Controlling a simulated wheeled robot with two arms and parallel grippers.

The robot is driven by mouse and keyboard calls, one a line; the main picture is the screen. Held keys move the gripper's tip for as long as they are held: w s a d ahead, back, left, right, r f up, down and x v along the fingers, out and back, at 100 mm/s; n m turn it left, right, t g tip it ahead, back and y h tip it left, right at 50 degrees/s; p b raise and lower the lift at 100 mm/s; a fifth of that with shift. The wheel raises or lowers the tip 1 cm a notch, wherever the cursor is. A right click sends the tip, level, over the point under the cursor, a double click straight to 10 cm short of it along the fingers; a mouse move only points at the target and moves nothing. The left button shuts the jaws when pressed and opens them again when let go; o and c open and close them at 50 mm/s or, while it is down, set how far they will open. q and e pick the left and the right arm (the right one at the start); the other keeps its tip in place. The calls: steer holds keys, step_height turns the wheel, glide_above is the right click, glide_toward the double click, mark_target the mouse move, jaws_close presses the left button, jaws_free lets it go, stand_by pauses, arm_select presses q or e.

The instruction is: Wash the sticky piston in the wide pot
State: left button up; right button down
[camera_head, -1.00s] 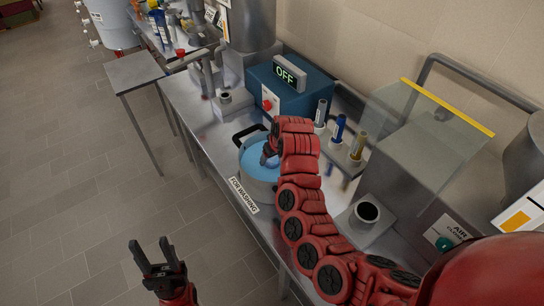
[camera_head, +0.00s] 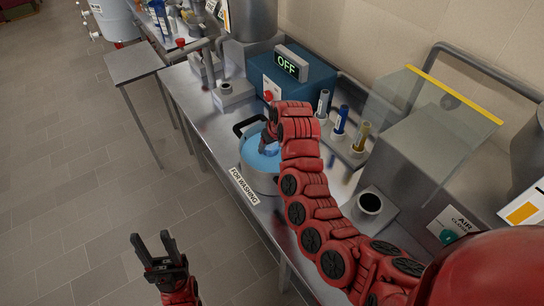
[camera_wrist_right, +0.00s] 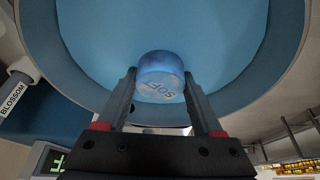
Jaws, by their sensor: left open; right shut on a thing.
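The wide pot (camera_head: 250,182) stands on the metal bench, with pale blue liquid (camera_head: 258,160) inside and a dark handle. My right gripper (camera_head: 267,148) reaches down over the pot. In the right wrist view its fingers (camera_wrist_right: 160,92) are shut on a short, round, bluish-white piece (camera_wrist_right: 160,78) with faint lettering on its face, perhaps "SOFT". It is against the pot's blue inside; I cannot tell how deep it sits. Whether it is the sticky piston is not clear. My left gripper (camera_head: 153,248) is open and empty, above the floor in front of the bench.
A "FOR WASHING" label (camera_head: 244,186) is at the pot's front. A teal box with an "OFF" display (camera_head: 287,64) stands behind. Several coloured cylinders stand in a rack (camera_head: 345,153) to the right, near a grey cup (camera_head: 369,203) and a clear tilted panel (camera_head: 440,125). A side table (camera_head: 133,64) stands left.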

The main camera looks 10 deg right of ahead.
steer(key=shift+s+r, duration=0.1)
stand_by(0.3)
steer(key=shift+s+d, duration=0.15)
steer(key=shift+s+d+p, duration=0.1)
steer(key=shift+s+p, duration=0.25)
steer(key=shift+s, duration=0.1)
steer(key=shift+r+p, duration=0.4)
steer(key=shift+r, duration=4.6)
step_height(320, 180, up, 5)
steer(key=p, duration=0.5)
